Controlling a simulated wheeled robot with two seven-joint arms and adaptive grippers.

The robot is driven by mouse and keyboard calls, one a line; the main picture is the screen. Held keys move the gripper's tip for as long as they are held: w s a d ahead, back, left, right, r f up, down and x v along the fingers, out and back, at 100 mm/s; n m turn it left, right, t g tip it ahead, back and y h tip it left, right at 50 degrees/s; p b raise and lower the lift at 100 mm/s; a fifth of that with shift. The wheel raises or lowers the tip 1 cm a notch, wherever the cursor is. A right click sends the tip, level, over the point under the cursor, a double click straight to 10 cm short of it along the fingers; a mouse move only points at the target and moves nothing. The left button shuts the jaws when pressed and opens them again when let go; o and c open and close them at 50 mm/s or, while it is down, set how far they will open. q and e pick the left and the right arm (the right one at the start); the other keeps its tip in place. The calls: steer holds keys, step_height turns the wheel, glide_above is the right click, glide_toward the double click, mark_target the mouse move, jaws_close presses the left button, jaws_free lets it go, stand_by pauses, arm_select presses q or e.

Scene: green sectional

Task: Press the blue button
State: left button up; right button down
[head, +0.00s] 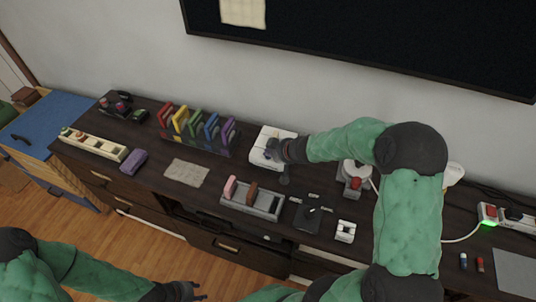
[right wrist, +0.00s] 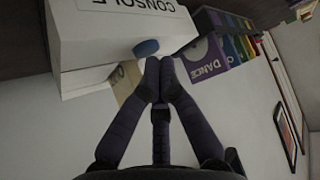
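The blue button (right wrist: 146,48) is a round blue knob on the face of a white box marked CONSOLE (right wrist: 90,35) in the right wrist view. The white box (head: 262,150) stands on the dark cabinet top in the head view, partly hidden by my right gripper (head: 280,152). My right gripper's fingertips (right wrist: 159,72) are together with nothing between them, right beside the button. I cannot tell whether they touch it. My left gripper (head: 190,291) is at the bottom of the head view, away from the cabinet top; its finger opening is unclear.
Coloured upright folders (head: 196,130) stand left of the box; a purple one labelled DANCE (right wrist: 205,58) shows close by. A grey tray (head: 262,208) with pink and brown pieces is in front. A joystick (head: 308,213) and a red-buttoned device (head: 354,182) are to the right.

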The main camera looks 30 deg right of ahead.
steer(key=shift+r, duration=0.25)
step_height(320, 180, up, 6)
steer(key=p, duration=0.7)
stand_by(0.4)
